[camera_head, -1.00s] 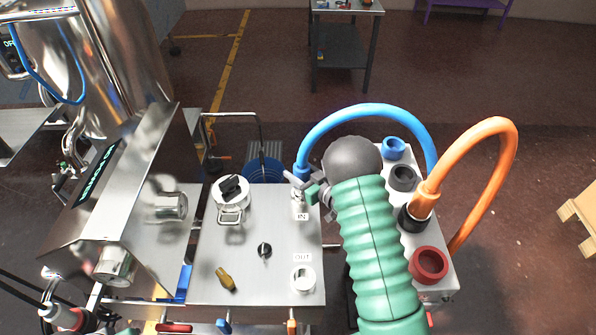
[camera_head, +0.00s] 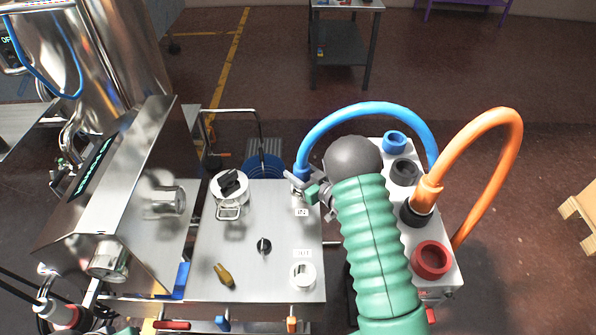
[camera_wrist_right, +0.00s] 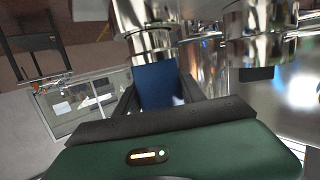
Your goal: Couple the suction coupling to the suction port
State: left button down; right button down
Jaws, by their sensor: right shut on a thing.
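The blue hose (camera_head: 365,109) arches from the right-hand block to the steel plate. Its blue end, the suction coupling (camera_head: 301,171), stands roughly upright at the port marked IN, which I take as the suction port (camera_head: 298,188). My right gripper (camera_head: 311,190) is shut on the coupling, beside the port. In the right wrist view the blue coupling (camera_wrist_right: 158,86) sits between the dark fingers, with shiny metal beyond it. The gripper partly hides the port, so I cannot tell whether the coupling is fully seated.
The steel plate (camera_head: 240,275) carries a lidded white vessel (camera_head: 229,187), a black knob (camera_head: 264,246), a brass handle (camera_head: 223,275) and the OUT port (camera_head: 302,275). The right block has a blue (camera_head: 394,141) and a red socket (camera_head: 431,260). An orange hose (camera_head: 508,125) loops there.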

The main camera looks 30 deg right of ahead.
jog(key=shift+f+b, duration=0.45)
jog(key=shift+f, duration=0.2)
jog(key=c, duration=0.6)
grip_release()
jog(key=shift+r, duration=0.1)
